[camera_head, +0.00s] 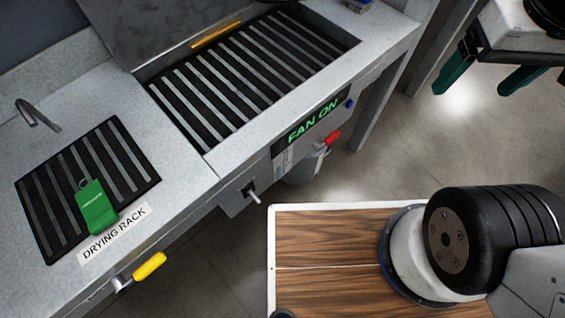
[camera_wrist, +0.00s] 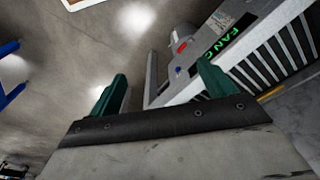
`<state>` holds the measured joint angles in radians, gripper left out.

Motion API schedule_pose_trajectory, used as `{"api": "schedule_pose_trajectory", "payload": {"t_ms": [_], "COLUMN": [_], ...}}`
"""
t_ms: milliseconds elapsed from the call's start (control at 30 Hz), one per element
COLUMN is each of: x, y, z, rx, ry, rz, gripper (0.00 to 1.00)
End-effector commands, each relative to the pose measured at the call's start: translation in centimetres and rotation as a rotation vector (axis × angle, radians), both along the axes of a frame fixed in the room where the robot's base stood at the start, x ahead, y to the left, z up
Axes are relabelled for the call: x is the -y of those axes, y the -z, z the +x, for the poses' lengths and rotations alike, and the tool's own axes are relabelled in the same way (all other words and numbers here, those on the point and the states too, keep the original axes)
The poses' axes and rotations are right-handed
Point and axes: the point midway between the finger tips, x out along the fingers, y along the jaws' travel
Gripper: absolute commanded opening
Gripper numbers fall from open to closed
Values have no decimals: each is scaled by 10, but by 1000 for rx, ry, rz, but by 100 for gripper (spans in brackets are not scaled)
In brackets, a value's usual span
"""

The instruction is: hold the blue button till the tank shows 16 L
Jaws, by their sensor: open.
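A small blue button (camera_head: 350,104) sits at the right end of the bench's front panel, beside a black display (camera_head: 312,122) reading FAN ON in green. In the wrist view a small blue spot (camera_wrist: 178,70) shows near the same display (camera_wrist: 236,36). No tank reading in litres is visible in either view. My gripper (camera_head: 471,91) is at the upper right of the head view, its teal fingers apart and empty, away from the bench. The fingers of my gripper (camera_wrist: 160,88) also show spread in the wrist view.
A red part (camera_head: 332,137) is below the display. A green tagged item (camera_head: 95,207) lies on the drying rack (camera_head: 137,178); a yellow handle (camera_head: 149,266) juts from the front. A slatted tray (camera_head: 205,120) fills the bench top. Floor (camera_head: 400,150) between gripper and bench looks clear.

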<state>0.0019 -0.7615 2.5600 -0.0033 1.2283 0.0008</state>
Motion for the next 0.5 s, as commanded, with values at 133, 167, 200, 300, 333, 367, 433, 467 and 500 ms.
{"api": "schedule_pose_trajectory", "payload": {"t_ms": [133, 167, 200, 300, 333, 367, 433, 467, 500], "x": [0, 0, 0, 0, 0, 0, 0, 0, 0], "y": [0, 0, 0, 0, 0, 0, 0, 0, 0], "z": [0, 0, 0, 0, 0, 0, 0, 0, 0], "rx": [0, 0, 0, 0, 0, 0, 0, 0, 0], "ry": [0, 0, 0, 0, 0, 0, 0, 0, 0], "rz": [0, 0, 0, 0, 0, 0, 0, 0, 0], "gripper": [69, 60, 49, 21, 13, 5, 0, 0, 0]}}
